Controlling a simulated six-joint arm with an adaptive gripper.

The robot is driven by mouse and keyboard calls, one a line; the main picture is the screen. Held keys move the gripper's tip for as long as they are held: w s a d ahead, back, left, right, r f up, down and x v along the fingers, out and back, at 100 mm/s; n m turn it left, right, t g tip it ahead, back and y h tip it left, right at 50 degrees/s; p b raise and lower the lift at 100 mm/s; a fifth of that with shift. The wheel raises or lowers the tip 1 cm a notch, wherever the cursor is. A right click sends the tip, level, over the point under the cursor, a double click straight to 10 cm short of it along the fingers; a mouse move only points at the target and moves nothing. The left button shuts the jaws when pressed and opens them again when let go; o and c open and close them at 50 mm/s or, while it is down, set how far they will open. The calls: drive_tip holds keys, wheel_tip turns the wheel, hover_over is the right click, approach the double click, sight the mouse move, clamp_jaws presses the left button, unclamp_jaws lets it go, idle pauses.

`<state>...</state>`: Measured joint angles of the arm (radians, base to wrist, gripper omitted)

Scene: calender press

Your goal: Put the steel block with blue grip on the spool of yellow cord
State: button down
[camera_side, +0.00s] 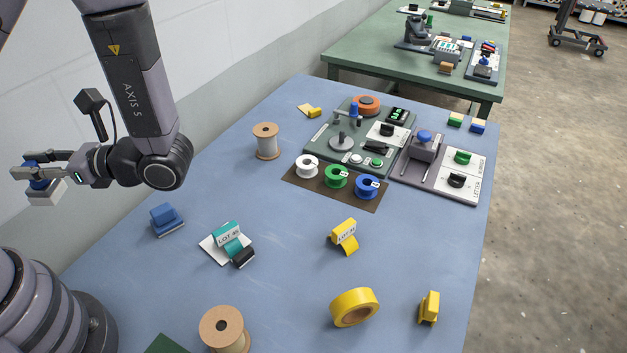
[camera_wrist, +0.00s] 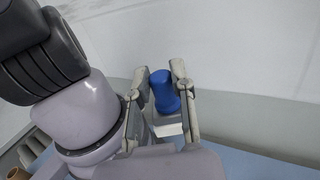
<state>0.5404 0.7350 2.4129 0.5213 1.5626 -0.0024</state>
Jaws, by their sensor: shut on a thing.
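My gripper (camera_side: 34,171) is at the far left of the side view, raised near the wall. It is shut on the blue grip of the steel block (camera_side: 46,194). In the wrist view the blue grip (camera_wrist: 163,92) stands between the two fingers, with the pale block (camera_wrist: 168,130) below it. A wooden-flanged spool (camera_side: 225,332) stands at the table's front edge, partly cut off; its winding looks pale cream, and I cannot tell whether it is the yellow cord. A similar spool (camera_side: 267,141) with pale winding stands at the back left. Both are well away from the held block.
The blue table (camera_side: 290,270) has free room in its middle. A yellow tape roll (camera_side: 354,307), several coloured blocks and stamps, and a brown mat (camera_side: 296,174) with white, green and blue spools stand on it. A grey machine panel (camera_side: 318,146) is behind. The wall is close at left.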

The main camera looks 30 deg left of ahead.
drive_tip(key=s+d+f+n+g+h, duration=0.1)
drive_tip(key=s+d+n+g+h, duration=0.55)
drive_tip(key=d+g+h, duration=0.2)
drive_tip(key=n+t+h, duration=0.5)
drive_tip(key=n+h, duration=1)
drive_tip(key=h, duration=0.5)
hover_over(221, 321)
drive_tip(key=shift+g, duration=0.25)
wheel_tip(221, 321, down, 15)
drive_tip(key=shift+r, duration=0.2)
drive_tip(key=shift+f, duration=0.3)
drive_tip(key=shift+f, duration=0.1)
drive_tip(key=c, duration=1)
unclamp_jaws()
